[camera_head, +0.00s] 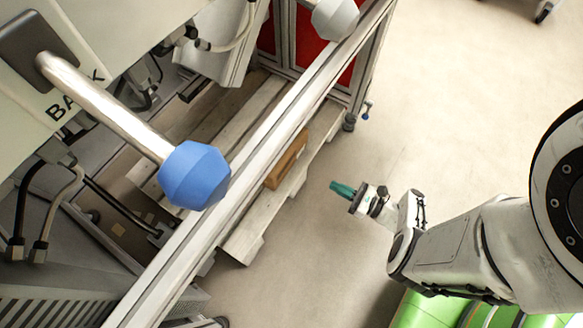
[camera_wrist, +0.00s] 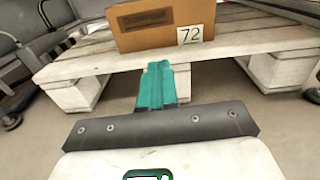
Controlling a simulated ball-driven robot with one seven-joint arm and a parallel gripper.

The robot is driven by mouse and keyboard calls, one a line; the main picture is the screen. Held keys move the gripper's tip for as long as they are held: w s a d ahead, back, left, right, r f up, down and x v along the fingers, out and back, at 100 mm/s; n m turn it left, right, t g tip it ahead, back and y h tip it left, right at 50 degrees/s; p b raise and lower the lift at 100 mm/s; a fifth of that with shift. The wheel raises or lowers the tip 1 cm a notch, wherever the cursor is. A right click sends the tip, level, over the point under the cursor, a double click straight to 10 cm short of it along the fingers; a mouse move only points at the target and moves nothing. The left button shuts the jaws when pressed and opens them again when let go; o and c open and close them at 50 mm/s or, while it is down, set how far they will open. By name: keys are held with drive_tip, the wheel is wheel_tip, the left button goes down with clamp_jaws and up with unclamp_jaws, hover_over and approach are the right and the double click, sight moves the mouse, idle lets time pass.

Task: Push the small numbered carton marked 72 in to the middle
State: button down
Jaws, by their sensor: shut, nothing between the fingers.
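The small brown carton (camera_wrist: 160,24) marked 72 on a white label stands on a pale wooden pallet (camera_wrist: 85,66), close to the pallet's near edge in the wrist view. In the head view the carton (camera_head: 287,160) lies along the pallet's right side, partly behind a metal rail. My gripper (camera_wrist: 157,68) has teal fingers, shut and empty, pointing at the carton's front face from below its lower edge. In the head view my gripper (camera_head: 335,186) is to the right of the pallet, over the floor, with a clear gap to the carton.
A long metal frame rail (camera_head: 262,145) crosses above the pallet. A blue knob (camera_head: 195,175) on a metal lever is in the left foreground. Cables and grey equipment fill the left. The pale floor (camera_head: 440,90) on the right is open. Something green (camera_head: 430,310) lies below my arm.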

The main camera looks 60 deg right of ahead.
sight(291, 162)
drive_tip(key=w, duration=0.9)
drive_tip(key=w+b, duration=0.1)
drive_tip(key=w, duration=0.4)
drive_tip(key=shift+a, duration=0.25)
